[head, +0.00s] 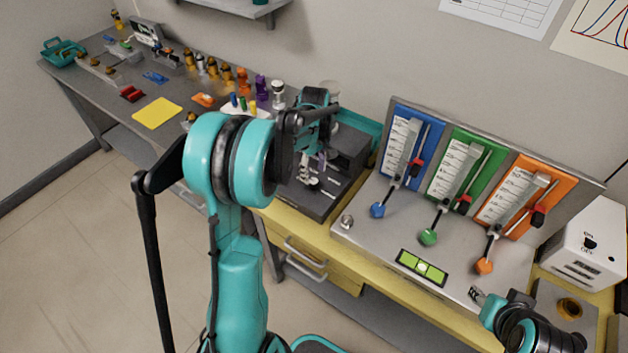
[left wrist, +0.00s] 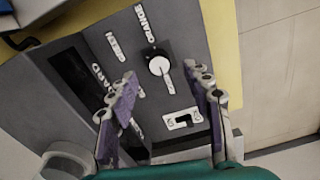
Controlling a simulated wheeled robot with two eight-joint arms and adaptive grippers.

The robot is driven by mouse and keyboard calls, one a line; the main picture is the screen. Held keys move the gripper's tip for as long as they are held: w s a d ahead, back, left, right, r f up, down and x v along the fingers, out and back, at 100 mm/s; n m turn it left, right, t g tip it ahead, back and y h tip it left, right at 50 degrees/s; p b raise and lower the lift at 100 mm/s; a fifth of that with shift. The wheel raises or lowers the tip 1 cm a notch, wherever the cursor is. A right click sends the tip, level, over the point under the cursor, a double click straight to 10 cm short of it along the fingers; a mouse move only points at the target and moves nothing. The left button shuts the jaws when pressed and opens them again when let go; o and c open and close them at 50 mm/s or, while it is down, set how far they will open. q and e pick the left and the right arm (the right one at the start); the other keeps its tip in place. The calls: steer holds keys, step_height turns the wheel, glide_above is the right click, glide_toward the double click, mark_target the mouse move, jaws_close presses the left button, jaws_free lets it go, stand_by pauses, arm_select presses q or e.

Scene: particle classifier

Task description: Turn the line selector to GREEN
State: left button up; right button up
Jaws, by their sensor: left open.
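The line selector is a round knob (left wrist: 160,66) with a white pointer on the dark grey panel of a box (head: 328,200). In the left wrist view its pointer slants toward the bottom of the picture, slightly right. A label reading ORANGE (left wrist: 146,23) lies above the knob, and smaller labels lie to its left, too blurred to read surely. My left gripper (head: 314,180) hangs over this panel. It is open, with purple-padded fingers (left wrist: 167,82) on either side of the knob and apart from it. My right gripper (head: 477,294) is at the lower right, its jaws too small to judge.
A small black switch (left wrist: 184,120) sits on the panel near the right finger. Blue (head: 377,210), green (head: 428,237) and orange (head: 484,266) levers stand on the console to the right. A white box (head: 590,245) is at the far right. Bottles and parts crowd the left bench.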

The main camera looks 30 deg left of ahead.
mark_target(314, 181)
arm_select(q)
step_height(314, 181, down, 5)
steer(key=shift+f+b, duration=0.1)
steer(key=shift+b, duration=0.55)
jaws_close()
